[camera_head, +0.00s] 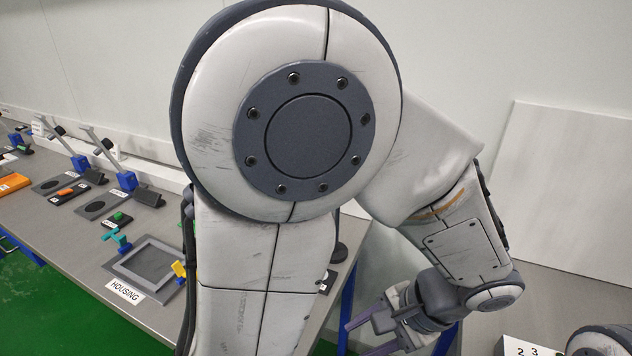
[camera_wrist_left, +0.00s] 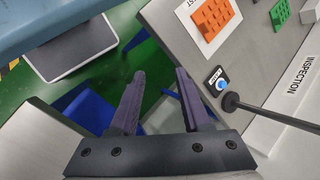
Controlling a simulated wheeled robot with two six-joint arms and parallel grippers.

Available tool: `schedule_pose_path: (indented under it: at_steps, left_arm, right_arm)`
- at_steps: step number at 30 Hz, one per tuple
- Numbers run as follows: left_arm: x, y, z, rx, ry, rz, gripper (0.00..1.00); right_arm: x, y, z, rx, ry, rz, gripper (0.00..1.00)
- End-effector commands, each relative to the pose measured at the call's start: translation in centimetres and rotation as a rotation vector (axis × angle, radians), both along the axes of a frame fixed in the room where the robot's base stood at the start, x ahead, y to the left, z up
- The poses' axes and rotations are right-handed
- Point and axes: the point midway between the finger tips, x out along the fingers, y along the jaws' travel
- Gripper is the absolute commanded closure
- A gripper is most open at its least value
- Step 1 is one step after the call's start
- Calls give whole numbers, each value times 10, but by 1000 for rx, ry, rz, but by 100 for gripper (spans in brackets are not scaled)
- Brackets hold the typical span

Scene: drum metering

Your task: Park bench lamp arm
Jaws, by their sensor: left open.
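A thin dark rod with a round black end (camera_wrist_left: 231,102), which looks like the lamp arm, reaches in from the right in the left wrist view. Its end is beside a small black plate with a blue button (camera_wrist_left: 221,84). In the head view a dark round piece (camera_head: 339,252), probably the same end, shows at the bench's right end, partly behind my arm. My left gripper (camera_head: 372,326) is open and empty, fingers pointing left. In the wrist view its fingers (camera_wrist_left: 157,92) are apart, over the gap beside the bench and clear of the rod. My right gripper does not show.
The bench (camera_head: 70,220) holds a grey HOUSING frame (camera_head: 150,265), blue-based fixtures (camera_head: 128,181) and an orange piece (camera_head: 12,184). An orange block (camera_wrist_left: 214,18) and INSPECTION label (camera_wrist_left: 298,78) show in the wrist view. My arm hides much of the bench.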

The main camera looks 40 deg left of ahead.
Motion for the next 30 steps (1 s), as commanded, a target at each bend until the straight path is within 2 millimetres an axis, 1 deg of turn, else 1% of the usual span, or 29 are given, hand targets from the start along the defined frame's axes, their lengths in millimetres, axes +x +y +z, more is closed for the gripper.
schedule_pose_path:
  at_steps: [1, 2, 3, 5, 6, 9, 13, 16, 20, 23, 30]
  left_arm:
    - [16, 25, 16, 154, 4, 50, 52]
    - [26, 39, 23, 247, -8, 76, 52]
    - [41, 57, 32, 367, -32, 101, 52]
    - [63, 80, 44, 535, -82, 127, 52]
    - [78, 93, 52, 637, -122, 134, 52]
    - [111, 117, 67, 839, -232, 130, 52]
    - [141, 132, 76, 997, -356, 102, 52]
    - [153, 138, 79, 1053, -415, 85, 52]
    - [158, 147, 81, 1074, -441, 79, 52]
    - [157, 161, 82, 1074, -438, 81, 52]
    - [157, 207, 82, 1072, -435, 80, 52]
  right_arm:
    - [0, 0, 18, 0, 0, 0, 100]
    - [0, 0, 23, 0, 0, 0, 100]
    - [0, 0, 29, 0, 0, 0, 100]
    - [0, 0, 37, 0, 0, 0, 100]
    - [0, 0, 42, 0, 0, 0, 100]
    - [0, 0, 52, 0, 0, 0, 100]
    - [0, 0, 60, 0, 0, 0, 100]
    - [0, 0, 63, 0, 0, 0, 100]
    - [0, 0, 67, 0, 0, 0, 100]
    - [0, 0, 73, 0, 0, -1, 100]
    - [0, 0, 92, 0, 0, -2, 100]
